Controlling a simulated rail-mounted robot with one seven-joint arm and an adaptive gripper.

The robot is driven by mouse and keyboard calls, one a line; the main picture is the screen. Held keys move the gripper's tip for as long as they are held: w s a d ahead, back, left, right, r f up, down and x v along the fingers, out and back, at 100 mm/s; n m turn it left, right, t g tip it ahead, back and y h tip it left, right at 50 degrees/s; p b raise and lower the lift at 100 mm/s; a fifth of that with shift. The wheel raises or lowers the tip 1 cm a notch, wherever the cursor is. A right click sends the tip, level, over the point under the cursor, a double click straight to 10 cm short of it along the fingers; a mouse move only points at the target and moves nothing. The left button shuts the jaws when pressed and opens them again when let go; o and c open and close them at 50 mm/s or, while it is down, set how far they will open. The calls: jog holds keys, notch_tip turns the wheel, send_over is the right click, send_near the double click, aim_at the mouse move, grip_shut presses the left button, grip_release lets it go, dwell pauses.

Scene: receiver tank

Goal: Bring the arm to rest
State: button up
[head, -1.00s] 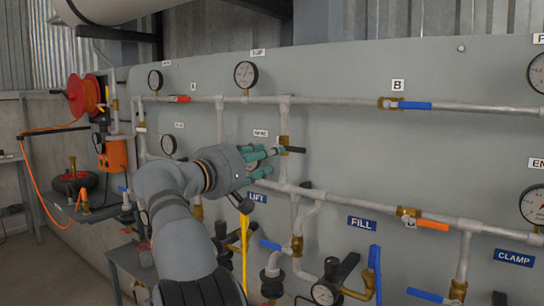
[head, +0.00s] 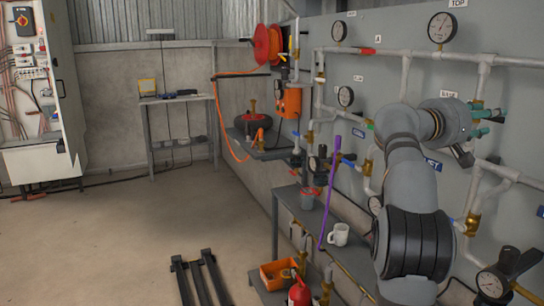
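My arm rises at the right of the head view, and its forearm reaches toward the grey pipe panel (head: 395,85). My gripper (head: 492,116) with teal fingers is at the panel's upper pipework, close beside a vertical pipe and a brass valve. A dark valve handle is near the fingertips. I cannot tell whether the fingers touch it or how far apart they are.
A grey shelf cart with a white mug (head: 338,235) and a purple rod (head: 329,200) stands left of my arm. A fire extinguisher (head: 299,291) is below it. Gauges and valve handles crowd the panel. The floor (head: 110,250) at left is largely clear.

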jog(key=shift+x, duration=0.9)
